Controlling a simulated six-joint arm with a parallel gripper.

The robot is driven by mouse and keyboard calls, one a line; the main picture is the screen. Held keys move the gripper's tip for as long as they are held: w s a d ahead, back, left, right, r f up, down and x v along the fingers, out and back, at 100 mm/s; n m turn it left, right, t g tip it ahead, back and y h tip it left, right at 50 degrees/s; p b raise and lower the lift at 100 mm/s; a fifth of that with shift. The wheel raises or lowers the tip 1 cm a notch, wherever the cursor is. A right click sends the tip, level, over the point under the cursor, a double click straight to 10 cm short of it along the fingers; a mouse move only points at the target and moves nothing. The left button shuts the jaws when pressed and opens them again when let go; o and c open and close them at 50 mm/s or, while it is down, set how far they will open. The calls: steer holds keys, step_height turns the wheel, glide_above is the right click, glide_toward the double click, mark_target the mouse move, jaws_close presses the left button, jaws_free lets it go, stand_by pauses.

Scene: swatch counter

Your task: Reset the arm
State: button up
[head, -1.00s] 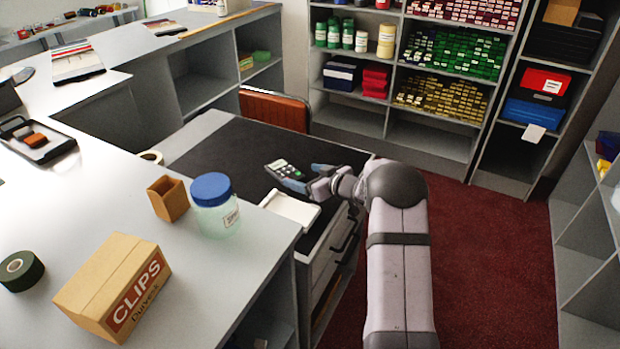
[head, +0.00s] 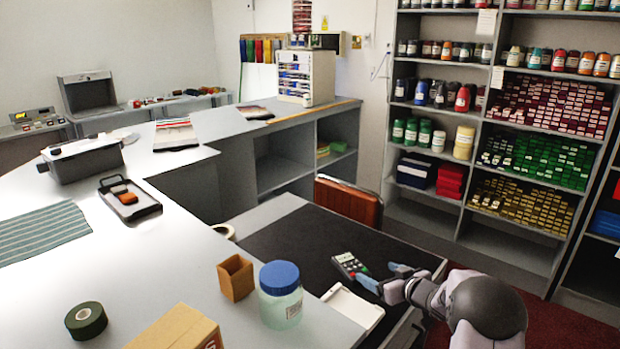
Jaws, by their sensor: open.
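My gripper (head: 378,274) is in the lower right of the head view, low over the black desk top, with its jaws open and nothing seen between them. Its fingers point left, toward a small grey handheld device (head: 350,265) with a dark face and green and light keys. The device lies on the black surface (head: 290,238) just beyond the fingertips; I cannot tell whether they touch it. My arm comes in from the lower right corner.
A white tray (head: 352,306) lies just in front of the gripper. A blue-lidded jar (head: 280,296), a brown open box (head: 236,278) and a cardboard box (head: 178,330) stand on the grey counter to the left. An orange-brown chair (head: 348,202) stands behind the desk. Shelves fill the back right.

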steer(key=s+d+r+m+g+h+b, duration=0.1)
steer(key=s+m+g+h, duration=0.15)
steer(key=s, duration=0.45)
steer(key=s+r+m+g+h+b, duration=0.2)
steer(key=s+m+h, duration=0.15)
steer(key=s, duration=0.35)
steer(key=s+a+f+n+g+y+p, duration=0.1)
steer(key=s+a+f+g, duration=0.15)
steer(key=s, duration=0.65)
steer(key=s+a+f+g+p, duration=0.1)
steer(key=s+a+g, duration=0.25)
steer(key=s, duration=0.55)
steer(key=s+a+f+n+g+y+p, duration=0.15)
steer(key=s+a, duration=0.25)
steer(key=s, duration=0.5)
step_height(320, 180, up, 26)
steer(key=s+a+p, duration=0.1)
steer(key=p, duration=2.6)
steer(key=shift+g, duration=0.3)
